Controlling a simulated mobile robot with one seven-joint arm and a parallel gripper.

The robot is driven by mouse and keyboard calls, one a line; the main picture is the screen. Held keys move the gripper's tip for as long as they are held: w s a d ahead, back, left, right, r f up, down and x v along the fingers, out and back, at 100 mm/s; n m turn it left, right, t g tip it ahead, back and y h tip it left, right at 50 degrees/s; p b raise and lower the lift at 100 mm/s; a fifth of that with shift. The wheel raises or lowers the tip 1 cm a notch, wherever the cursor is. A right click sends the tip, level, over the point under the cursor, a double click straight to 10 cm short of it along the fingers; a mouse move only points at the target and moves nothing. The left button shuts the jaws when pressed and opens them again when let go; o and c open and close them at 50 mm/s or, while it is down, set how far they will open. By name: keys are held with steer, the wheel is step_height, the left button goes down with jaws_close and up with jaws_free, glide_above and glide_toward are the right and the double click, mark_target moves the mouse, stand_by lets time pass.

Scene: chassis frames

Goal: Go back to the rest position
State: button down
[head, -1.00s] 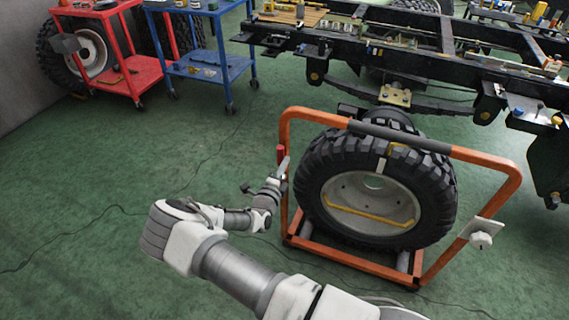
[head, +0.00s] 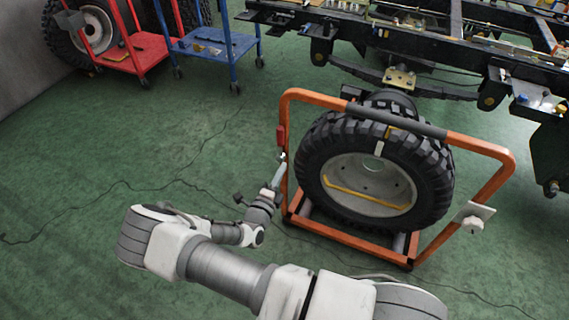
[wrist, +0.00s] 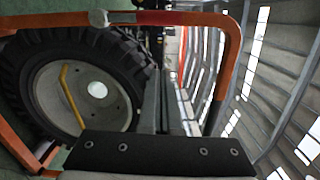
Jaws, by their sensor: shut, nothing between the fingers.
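My gripper (head: 279,172) is at the left post of an orange wheel-dolly frame (head: 478,146) in the head view. Its fingers point up beside the post, and I cannot tell from the head view whether they touch it. In the wrist view my gripper (wrist: 163,100) shows as two fingers close together with nothing between them. The frame (wrist: 228,75) and the wheel (wrist: 120,55) fill the left and middle of the wrist view. My arm stretches from the bottom right of the head view, bent at the elbow on the left.
The wheel (head: 437,175) stands upright in the frame. A black vehicle chassis (head: 440,50) is behind it. A red cart (head: 150,48) and a blue cart (head: 215,50) stand at the back left. The green floor left of my arm is open, with thin cables lying on it.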

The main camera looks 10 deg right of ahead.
stand_by(0.5)
steer(key=s+d+r+m+g+h+p, duration=0.1)
steer(key=s+d+r+m+g+p, duration=0.25)
steer(key=r+m, duration=0.5)
steer(key=s+d+r+m+g, duration=0.35)
steer(key=r+m+g, duration=0.25)
steer(key=r+m, duration=0.3)
steer(key=s+d+r+m+g+h+p, duration=0.1)
steer(key=s+d+r+m+g+p, duration=0.15)
steer(key=d+r+m+g, duration=0.55)
steer(key=s+a+r+m+t+y+p, duration=0.2)
steer(key=s+r+m+y, duration=0.3)
steer(key=s+r+m, duration=0.4)
steer(key=s+a+r+m+t+y+p, duration=0.3)
steer(key=s+r+m, duration=0.6)
steer(key=r+m, duration=0.4)
steer(key=shift+a+r+t+y, duration=0.8)
steer(key=shift+r+t+y, duration=0.15)
steer(key=shift+t+y, duration=0.25)
